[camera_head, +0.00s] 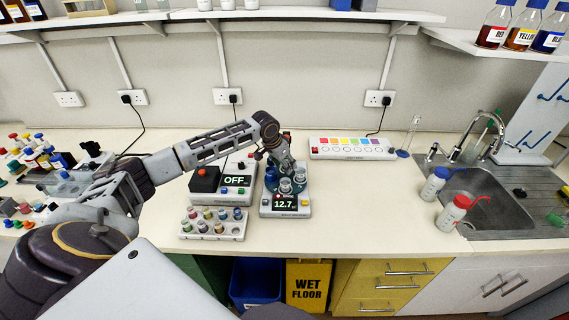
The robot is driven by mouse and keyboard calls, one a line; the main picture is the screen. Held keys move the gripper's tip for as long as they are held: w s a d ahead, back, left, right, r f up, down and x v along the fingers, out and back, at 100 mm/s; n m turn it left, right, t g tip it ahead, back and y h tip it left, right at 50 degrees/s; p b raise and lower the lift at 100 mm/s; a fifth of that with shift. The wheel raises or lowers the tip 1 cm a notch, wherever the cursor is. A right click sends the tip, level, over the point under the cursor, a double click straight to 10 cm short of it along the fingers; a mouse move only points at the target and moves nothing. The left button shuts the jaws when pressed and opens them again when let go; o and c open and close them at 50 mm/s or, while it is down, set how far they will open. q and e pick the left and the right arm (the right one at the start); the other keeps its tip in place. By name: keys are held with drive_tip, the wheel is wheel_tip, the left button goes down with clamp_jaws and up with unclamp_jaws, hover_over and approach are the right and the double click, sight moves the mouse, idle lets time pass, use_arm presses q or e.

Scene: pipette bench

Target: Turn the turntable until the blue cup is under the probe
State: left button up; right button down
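The turntable (276,188) is a small dark blue disc on a grey base unit (300,208) whose display reads 12.7. Several small grey and bluish cups (285,185) stand on it, crowded close together. I cannot tell which one is the blue cup, and the probe is hidden or too small to make out. My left gripper (283,168) points down from above onto the turntable's far side. It covers part of the disc, and its fingers are too small and overlapped to show whether they are open. My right gripper is not in view.
Left of the turntable stand a box reading OFF (236,181) with a red block on it and a white rack of small vials (213,229). A colour-keyed panel (352,148) lies behind right. Two wash bottles (453,213) stand by the sink (480,190). The counter between is clear.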

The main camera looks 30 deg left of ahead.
use_arm(q)
clamp_jaws()
drive_tip(key=shift+w, duration=0.1)
idle(0.4)
